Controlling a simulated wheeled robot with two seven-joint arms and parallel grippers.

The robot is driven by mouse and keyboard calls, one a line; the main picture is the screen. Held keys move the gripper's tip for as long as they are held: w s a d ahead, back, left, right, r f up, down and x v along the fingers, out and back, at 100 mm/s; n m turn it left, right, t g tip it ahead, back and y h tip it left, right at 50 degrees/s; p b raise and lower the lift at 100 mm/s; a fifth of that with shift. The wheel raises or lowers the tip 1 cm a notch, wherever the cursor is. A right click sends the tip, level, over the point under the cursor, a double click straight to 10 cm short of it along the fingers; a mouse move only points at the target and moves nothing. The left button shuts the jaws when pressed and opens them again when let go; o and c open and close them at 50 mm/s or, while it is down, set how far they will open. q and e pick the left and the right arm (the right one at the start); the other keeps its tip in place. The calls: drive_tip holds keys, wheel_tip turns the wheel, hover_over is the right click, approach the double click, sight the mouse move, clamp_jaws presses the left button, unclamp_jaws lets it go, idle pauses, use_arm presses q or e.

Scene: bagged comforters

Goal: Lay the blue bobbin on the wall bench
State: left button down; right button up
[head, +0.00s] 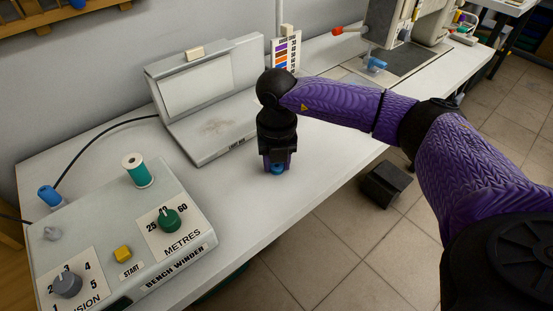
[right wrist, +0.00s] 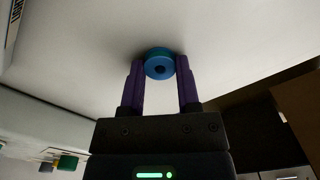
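The blue bobbin (head: 277,170) is at the tips of my right gripper (head: 277,165), low over the white wall bench (head: 240,205) near its front edge. In the right wrist view the bobbin (right wrist: 159,66) sits between the two purple fingers (right wrist: 160,75), which appear to press on both its sides. Its round face with a dark centre hole shows, with a thin green band above. The bench surface is right behind it, with a soft shadow; I cannot tell whether the bobbin touches it. My left gripper is not in view.
A bench winder (head: 130,250) with knobs, a green spool (head: 138,170) and a blue spool (head: 50,196) stands at the left. A grey-white device (head: 215,130) stands behind the gripper. A sewing machine (head: 400,30) is at the back right. Bare bench lies around the gripper.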

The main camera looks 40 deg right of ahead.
drive_tip(key=o, duration=0.5)
drive_tip(key=shift+c, duration=0.2)
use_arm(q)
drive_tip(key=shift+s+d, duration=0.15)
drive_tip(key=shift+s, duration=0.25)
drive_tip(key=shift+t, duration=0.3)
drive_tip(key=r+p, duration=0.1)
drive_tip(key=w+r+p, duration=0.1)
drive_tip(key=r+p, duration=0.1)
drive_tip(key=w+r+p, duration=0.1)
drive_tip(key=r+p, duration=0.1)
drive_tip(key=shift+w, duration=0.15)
use_arm(e)
wheel_tip(320, 180, up, 12)
drive_tip(key=shift+r, duration=0.2)
